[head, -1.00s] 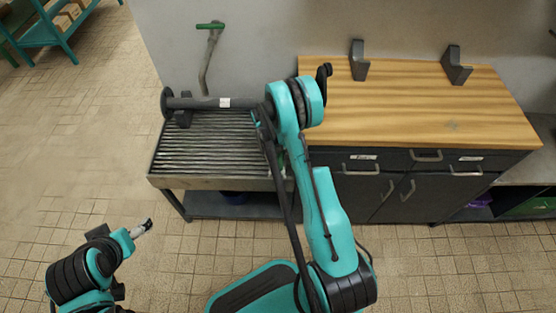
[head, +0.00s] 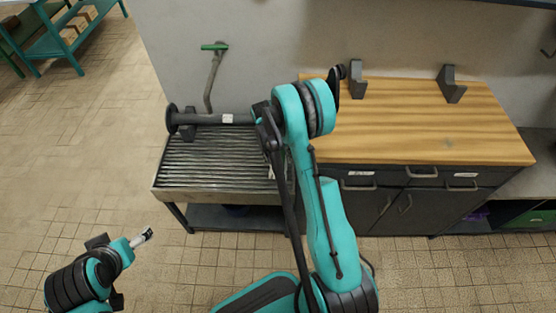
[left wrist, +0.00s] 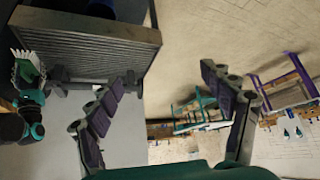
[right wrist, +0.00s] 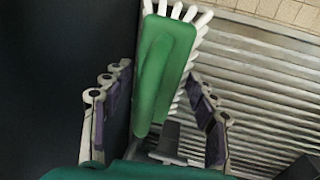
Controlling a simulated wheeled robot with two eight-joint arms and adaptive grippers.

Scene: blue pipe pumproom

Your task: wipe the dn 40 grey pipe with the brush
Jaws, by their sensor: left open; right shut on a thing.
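The grey pipe (head: 222,119) lies level above the grated bench in the head view, with a round flange at its left end and a white label. My right arm hides its right part. My right gripper (right wrist: 160,78) is shut on the green brush (right wrist: 163,65), whose white bristles face up and right in the right wrist view. The brush also shows at the left edge of the left wrist view (left wrist: 27,72). Whether bristles touch the pipe cannot be told. My left gripper (head: 146,236) is open and empty over the floor, away from the bench.
The grated bench (head: 205,165) stands left of a cabinet with a wooden top (head: 420,130). Two grey brackets (head: 357,80) stand on that top. A bent wall pipe with a green handle (head: 214,47) rises behind the bench.

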